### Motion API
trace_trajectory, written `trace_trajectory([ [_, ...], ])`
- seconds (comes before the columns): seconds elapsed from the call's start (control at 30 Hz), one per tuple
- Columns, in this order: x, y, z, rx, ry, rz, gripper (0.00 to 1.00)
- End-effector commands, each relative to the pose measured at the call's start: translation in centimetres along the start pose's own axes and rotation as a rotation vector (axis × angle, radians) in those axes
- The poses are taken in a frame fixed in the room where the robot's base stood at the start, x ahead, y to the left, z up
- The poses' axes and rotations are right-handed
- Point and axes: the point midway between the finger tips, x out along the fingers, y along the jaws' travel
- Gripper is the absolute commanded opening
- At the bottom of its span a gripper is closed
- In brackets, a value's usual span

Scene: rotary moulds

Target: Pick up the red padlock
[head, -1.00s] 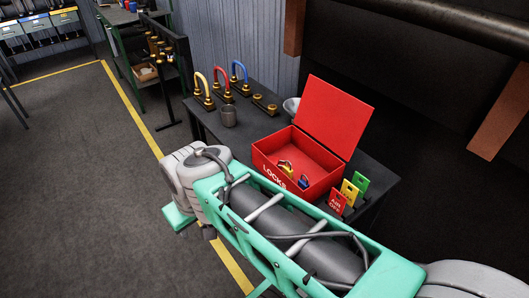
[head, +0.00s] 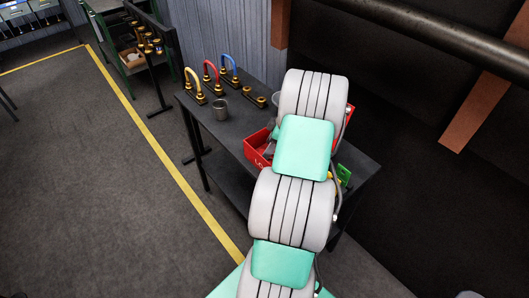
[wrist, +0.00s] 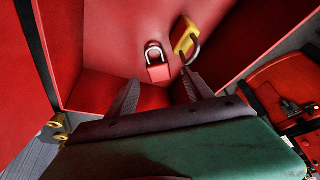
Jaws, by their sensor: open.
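The red padlock (wrist: 158,73) lies in the red lock box, its silver shackle pointing up in the wrist view. A yellow padlock (wrist: 184,37) lies close to its right. My gripper (wrist: 160,84) is open, with its two dark fingers spread to either side of the red padlock's near end; I cannot tell how far above the box floor the tips are. In the head view the red box (head: 256,151) stands on the dark table, mostly hidden behind my arm, and the padlocks and my gripper are hidden there.
Red box walls (wrist: 62,40) rise close around my gripper. A green tag (head: 343,175) stands right of the box. Open floor lies left.

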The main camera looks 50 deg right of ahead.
Motion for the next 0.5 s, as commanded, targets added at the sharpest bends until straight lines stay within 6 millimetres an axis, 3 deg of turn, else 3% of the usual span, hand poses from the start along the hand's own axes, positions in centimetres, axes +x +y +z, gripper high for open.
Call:
trace_trajectory([
  [0.2, 2.9, 0.1, 0.1, 0.001, 0.0, -0.001, 0.6],
  [0.4, 3.1, 0.1, 0.1, 0.001, -0.001, 0.0, 0.6],
  [0.5, 3.1, 0.1, 0.1, 0.001, -0.001, 0.0, 0.52],
])
